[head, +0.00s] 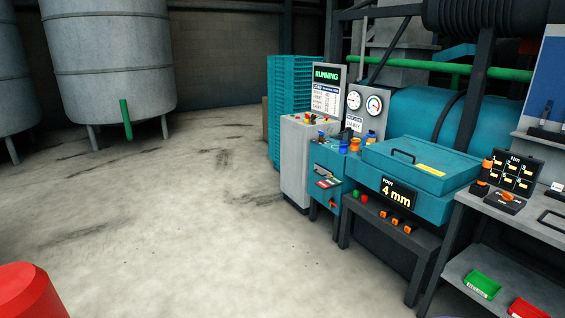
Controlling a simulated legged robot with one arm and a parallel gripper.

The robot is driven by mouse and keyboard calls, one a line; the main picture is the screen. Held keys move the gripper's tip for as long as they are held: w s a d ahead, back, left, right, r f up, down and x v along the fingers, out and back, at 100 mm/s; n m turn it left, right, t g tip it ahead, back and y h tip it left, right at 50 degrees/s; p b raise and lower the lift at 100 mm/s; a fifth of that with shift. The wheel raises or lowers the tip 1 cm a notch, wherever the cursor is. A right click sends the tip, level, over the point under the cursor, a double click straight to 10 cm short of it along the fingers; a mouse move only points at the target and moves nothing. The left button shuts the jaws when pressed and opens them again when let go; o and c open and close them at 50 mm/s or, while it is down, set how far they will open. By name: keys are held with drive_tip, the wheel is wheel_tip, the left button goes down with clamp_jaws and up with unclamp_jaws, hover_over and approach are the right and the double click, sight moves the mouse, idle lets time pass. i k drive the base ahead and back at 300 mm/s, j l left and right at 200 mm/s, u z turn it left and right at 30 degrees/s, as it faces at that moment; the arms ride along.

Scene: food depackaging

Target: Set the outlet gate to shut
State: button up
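I cannot tell for certain which part is the outlet gate. A teal depackaging machine (411,112) stands at the right, and its sign panel (328,92) reads RUNNING. A teal box on its front (327,160) carries a small panel and, lower down, a small red handle (333,204). The handle is too small to read its position. My gripper is not in view.
A grey control cabinet (297,162) and stacked teal crates (290,85) stand beside the machine. A dark low bench (388,218) and a tool table (510,217) with green and red bins fill the right. Grey tanks (120,60) stand back left. A red object (28,293) is at lower left. The middle floor is clear.

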sight(318, 170)
drive_tip(key=i+z, duration=0.25)
drive_tip(key=i, duration=1.7)
drive_tip(key=i+u, duration=0.1)
drive_tip(key=i, duration=0.45)
drive_tip(key=i+l+u, duration=0.15)
drive_tip(key=i, duration=0.4)
drive_tip(key=i+l+u, duration=0.1)
drive_tip(key=i, duration=0.4)
drive_tip(key=i+l+u, duration=0.1)
drive_tip(key=i+l, duration=0.2)
drive_tip(key=i, duration=0.25)
drive_tip(key=i+l+u, duration=0.55)
drive_tip(key=i, duration=0.2)
drive_tip(key=j, duration=0.1)
